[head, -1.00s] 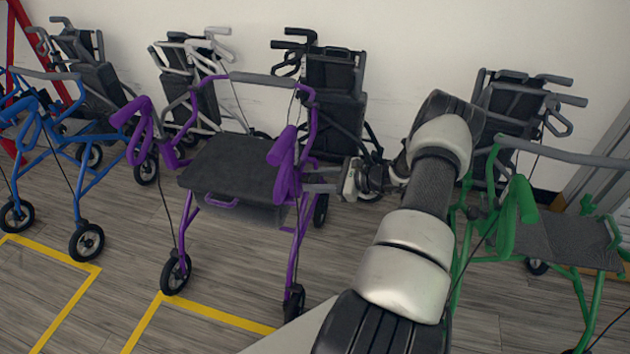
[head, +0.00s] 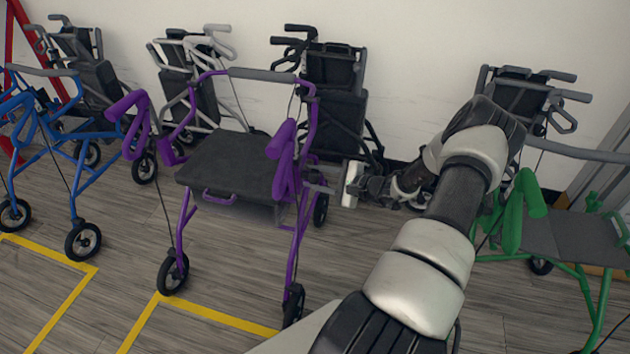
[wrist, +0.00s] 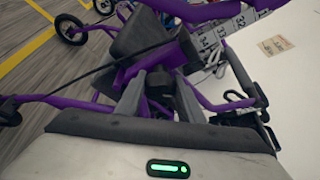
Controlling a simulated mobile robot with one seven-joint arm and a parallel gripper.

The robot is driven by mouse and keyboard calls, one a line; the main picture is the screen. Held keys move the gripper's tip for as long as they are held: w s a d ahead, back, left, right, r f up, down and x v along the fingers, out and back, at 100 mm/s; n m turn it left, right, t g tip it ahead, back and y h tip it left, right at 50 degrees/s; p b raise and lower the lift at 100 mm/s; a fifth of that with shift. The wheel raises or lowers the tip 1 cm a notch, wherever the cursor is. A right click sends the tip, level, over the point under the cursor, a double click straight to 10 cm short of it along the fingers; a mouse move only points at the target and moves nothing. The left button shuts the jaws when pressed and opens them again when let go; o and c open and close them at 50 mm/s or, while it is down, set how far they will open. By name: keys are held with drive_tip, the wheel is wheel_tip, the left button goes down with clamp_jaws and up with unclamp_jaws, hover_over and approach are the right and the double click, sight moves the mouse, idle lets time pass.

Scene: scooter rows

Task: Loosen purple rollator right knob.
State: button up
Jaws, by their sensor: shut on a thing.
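The purple rollator (head: 297,225) stands upright in the middle of the head view, with a dark seat and purple handles. My gripper (head: 312,188) reaches its right side from the right, just below the right purple handle. In the wrist view the two grey fingers of my gripper (wrist: 160,98) are closed in on a small dark knob (wrist: 158,77) on the purple frame. The knob is partly covered by the fingers. In the head view the knob is hidden by the frame and fingers.
A blue rollator (head: 75,170) stands to the left and a green rollator (head: 590,285) to the right, close to my arm. Several dark and grey walkers, including a black one (head: 335,120), line the wall. Yellow floor lines (head: 215,312) lie in front on open floor.

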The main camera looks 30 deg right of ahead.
drive_tip(key=n+t+b, duration=0.1)
drive_tip(key=n+t, duration=0.1)
drive_tip(key=n, duration=0.1)
drive_tip(key=shift+f+n+h+b, duration=0.1)
drive_tip(key=shift+n+h+b, duration=0.2)
drive_tip(key=shift+n+b, duration=0.1)
idle(0.4)
drive_tip(key=o, duration=1.1)
drive_tip(key=shift+c, duration=0.2)
drive_tip(key=p+v, duration=0.3)
drive_tip(key=v, duration=1.4)
drive_tip(key=shift+s, duration=0.25)
drive_tip(key=shift+f, duration=0.1)
